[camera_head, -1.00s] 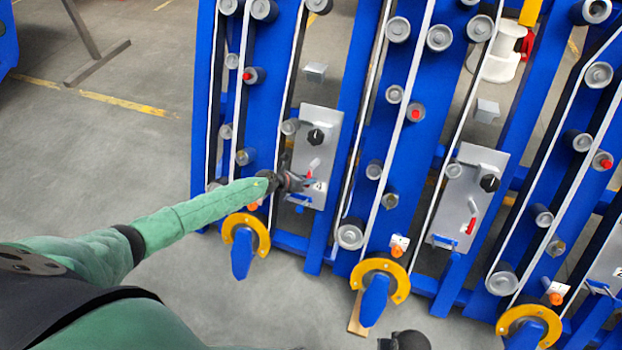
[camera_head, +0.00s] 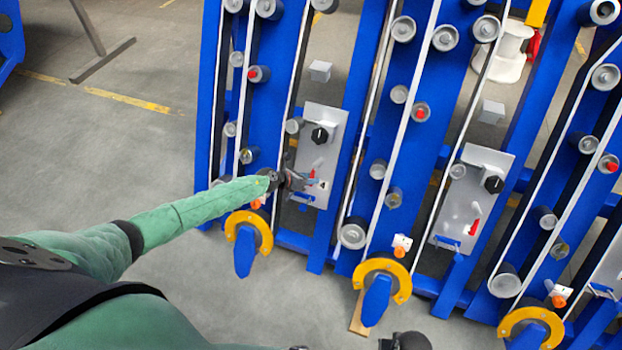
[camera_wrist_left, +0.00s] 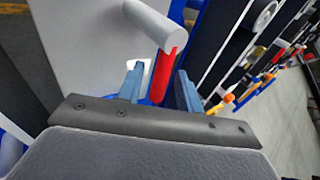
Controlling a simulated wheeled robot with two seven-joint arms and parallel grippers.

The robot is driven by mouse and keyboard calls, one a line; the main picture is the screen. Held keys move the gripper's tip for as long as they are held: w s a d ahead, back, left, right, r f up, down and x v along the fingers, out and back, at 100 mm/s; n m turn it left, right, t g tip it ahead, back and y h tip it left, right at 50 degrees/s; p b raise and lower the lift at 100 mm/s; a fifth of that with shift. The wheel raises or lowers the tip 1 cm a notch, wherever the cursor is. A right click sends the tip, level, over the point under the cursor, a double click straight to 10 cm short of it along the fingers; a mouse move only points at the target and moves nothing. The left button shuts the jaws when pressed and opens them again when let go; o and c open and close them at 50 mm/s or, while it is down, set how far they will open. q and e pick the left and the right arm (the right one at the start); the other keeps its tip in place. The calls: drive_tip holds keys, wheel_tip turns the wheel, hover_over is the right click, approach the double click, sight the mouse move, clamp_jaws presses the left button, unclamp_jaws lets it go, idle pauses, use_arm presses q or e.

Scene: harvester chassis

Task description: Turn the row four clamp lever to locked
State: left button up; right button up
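A grey panel (camera_head: 321,120) on the blue frame carries a clamp lever (camera_head: 312,173) with a red handle. In the left wrist view the lever (camera_wrist_left: 163,76) is a grey cylinder ending in a red grip that points down. My left gripper (camera_head: 306,182) is at this lever. Its two blue-grey fingers (camera_wrist_left: 160,88) stand on either side of the red grip, with narrow gaps visible, so it looks open around it. The lever's lower tip is partly hidden by the gripper body. Any row number is too small to read. My right gripper's fingers do not show.
A black knob (camera_head: 319,135) sits above the lever on the same panel. A second panel (camera_head: 486,158) to the right has its own red lever (camera_head: 474,226). Rollers, white belts and yellow-rimmed blue parts (camera_head: 378,294) crowd the frame.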

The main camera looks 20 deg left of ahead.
use_arm(q)
drive_tip(key=v, duration=0.7)
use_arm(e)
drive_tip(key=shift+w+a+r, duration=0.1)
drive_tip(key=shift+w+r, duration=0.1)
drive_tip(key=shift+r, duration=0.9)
use_arm(q)
drive_tip(key=shift+w, duration=0.1)
